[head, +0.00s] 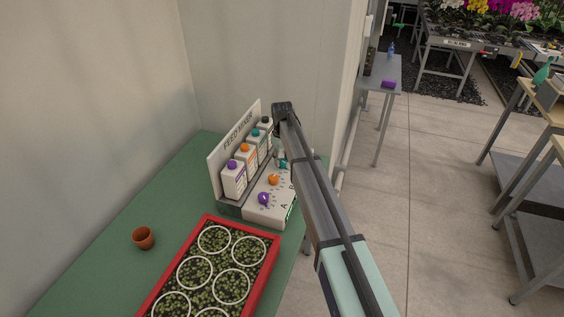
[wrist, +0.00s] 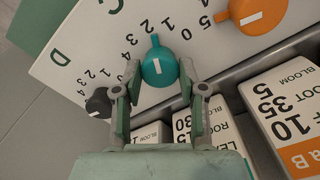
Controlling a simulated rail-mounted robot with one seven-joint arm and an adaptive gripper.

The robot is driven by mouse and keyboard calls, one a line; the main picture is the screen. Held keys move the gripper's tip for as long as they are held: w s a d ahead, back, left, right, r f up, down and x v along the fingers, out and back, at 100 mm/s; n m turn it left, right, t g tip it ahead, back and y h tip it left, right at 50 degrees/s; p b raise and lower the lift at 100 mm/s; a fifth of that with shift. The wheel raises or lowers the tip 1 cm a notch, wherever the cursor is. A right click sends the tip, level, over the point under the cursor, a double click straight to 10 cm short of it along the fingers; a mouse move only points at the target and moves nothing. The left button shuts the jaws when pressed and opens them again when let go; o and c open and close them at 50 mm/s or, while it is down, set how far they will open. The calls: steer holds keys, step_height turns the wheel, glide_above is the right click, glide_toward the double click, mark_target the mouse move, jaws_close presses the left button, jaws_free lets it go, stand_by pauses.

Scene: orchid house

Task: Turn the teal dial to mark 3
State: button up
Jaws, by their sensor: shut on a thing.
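The teal dial (wrist: 158,67) sits on the white panel (wrist: 88,48) in the wrist view. It has a white line on its face and a small nub at its upper edge. In the head view my arm crosses in front of the panel and hides most of the gripper and dial.
An orange dial (wrist: 257,13) and a dark dial (wrist: 99,103) flank the teal one. Labelled bottles (head: 234,179) stand in a row behind the panel. A red-rimmed tray (head: 271,259) and a terracotta pot (head: 143,238) are on the green bench (head: 92,272).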

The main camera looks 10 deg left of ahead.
mark_target(282, 161)
steer(key=n+b, duration=0.1)
steer(key=n, duration=0.2)
steer(key=shift+f+n, duration=0.15)
steer(key=shift+n, duration=0.15)
steer(key=shift+n+b, duration=0.75)
steer(key=shift+n, duration=1.25)
steer(key=o, duration=1.1)
steer(key=shift+o, duration=0.2)
steer(key=shift+r, duration=0.2)
step_height(282, 161, up, 12)
